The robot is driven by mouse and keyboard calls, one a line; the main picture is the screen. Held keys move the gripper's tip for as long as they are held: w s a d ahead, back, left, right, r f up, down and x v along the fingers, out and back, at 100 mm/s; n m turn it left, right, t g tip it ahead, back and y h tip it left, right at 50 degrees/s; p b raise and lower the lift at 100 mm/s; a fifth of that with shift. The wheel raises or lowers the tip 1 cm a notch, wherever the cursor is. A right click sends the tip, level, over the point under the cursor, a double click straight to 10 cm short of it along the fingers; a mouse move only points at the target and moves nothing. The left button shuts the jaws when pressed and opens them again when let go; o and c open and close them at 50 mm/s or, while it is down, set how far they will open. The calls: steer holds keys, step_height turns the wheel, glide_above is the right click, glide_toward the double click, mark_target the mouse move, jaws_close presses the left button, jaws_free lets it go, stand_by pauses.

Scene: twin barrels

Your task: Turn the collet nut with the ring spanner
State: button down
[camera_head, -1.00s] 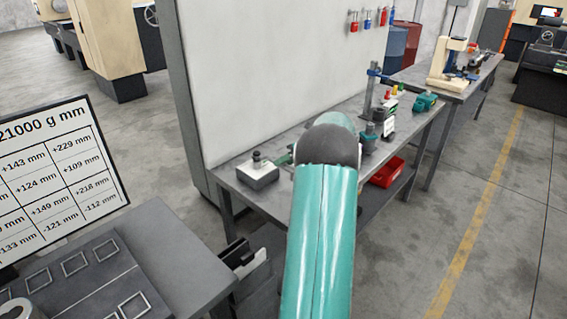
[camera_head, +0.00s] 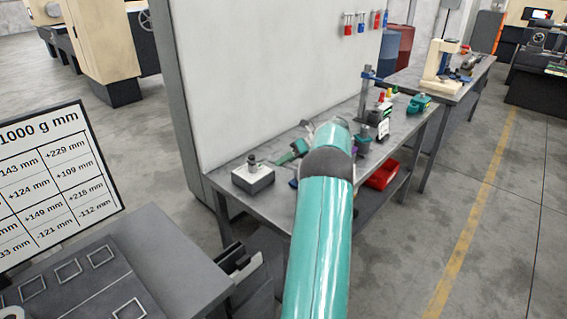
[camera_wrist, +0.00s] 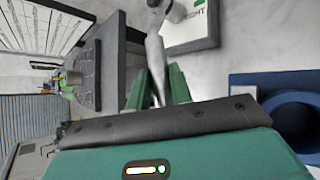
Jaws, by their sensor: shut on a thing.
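My gripper (camera_wrist: 155,88) is shut on a grey ring spanner (camera_wrist: 155,55), whose shaft runs up from between the green fingers in the wrist view. The spanner's far end reaches a grey round part at the top edge, beside a pale block (camera_wrist: 196,38) with a partly readable label ending in "IGHT". I cannot tell whether the ring is around the collet nut. In the head view a grey block (camera_head: 253,179) with a dark upright post, probably the collet nut (camera_head: 252,161), stands at the bench's near left. My gripper (camera_head: 280,159) is just right of it, partly hidden by my arm.
The bench (camera_head: 225,187) also carries a stand (camera_head: 367,95) and small coloured items farther right. A red bin (camera_head: 382,175) sits below. A grey panel (camera_head: 265,75) rises behind the bench. A blue round object (camera_wrist: 295,120) lies right in the wrist view. A table and number board stand at left.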

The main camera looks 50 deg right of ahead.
steer(key=shift+w+d+r+n+g+y, duration=0.1)
steer(key=shift+w+d+n+g+y, duration=0.2)
steer(key=shift+d+n, duration=0.25)
steer(key=shift+s+a+m, duration=0.15)
steer(key=shift+a+m, duration=0.2)
steer(key=shift+s+r, duration=0.1)
steer(key=shift+r, duration=3.35)
steer(key=shift+s, duration=0.15)
